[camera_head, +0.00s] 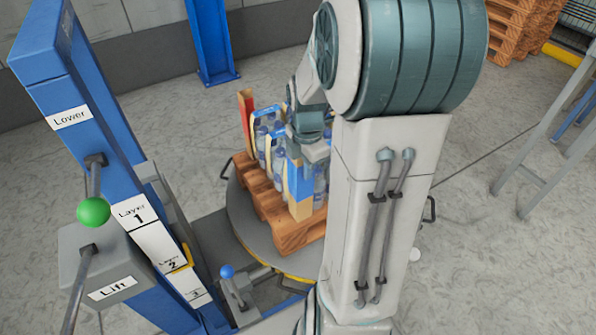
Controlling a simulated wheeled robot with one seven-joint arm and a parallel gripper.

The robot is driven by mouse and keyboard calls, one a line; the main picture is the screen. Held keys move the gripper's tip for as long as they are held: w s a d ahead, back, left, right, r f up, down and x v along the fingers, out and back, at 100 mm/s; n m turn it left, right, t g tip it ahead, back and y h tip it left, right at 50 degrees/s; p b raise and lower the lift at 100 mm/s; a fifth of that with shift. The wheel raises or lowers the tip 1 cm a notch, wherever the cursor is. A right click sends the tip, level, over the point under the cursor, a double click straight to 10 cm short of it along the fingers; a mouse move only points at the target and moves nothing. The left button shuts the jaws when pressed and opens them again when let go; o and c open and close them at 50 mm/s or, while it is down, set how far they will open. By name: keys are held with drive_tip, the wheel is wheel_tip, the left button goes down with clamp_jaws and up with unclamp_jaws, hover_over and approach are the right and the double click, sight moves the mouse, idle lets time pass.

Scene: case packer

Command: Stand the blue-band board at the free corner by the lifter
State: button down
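The blue-band board (300,188) is a tan upright strip with a blue band. It stands at the near corner of the loaded pallet, in front of the bottles, with its lower end by the pallet's deck. I cannot tell whether it rests on the deck. My gripper (308,150) is right at the board's upper part, and its fingers are too small and hidden to show whether they are closed on it. The lifter (75,70) is the blue column at the left, with a green-knobbed lever and "Lift", "Lower" and layer labels.
The wooden pallet (268,205) with bottles (268,135) sits on a round turntable (240,212). A red-band board (246,112) stands at its far left corner. A blue-knobbed lever (227,272) is near the turntable. My arm hides the pallet's right side.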

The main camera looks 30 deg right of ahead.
sight(301, 184)
drive_tip(key=shift+w+a+f, duration=0.1)
drive_tip(key=shift+w+f, duration=0.2)
drive_tip(key=shift+f, duration=0.55)
drive_tip(key=shift+w+a+f, duration=0.1)
drive_tip(key=shift+w+f, duration=0.15)
drive_tip(key=shift+f, duration=0.55)
drive_tip(key=shift+w+a+f, duration=0.1)
drive_tip(key=shift+w+f, duration=0.2)
drive_tip(key=shift+f, duration=0.55)
drive_tip(key=shift+f, duration=0.2)
drive_tip(key=c, duration=1.6)
unclamp_jaws()
drive_tip(key=shift+r, duration=0.1)
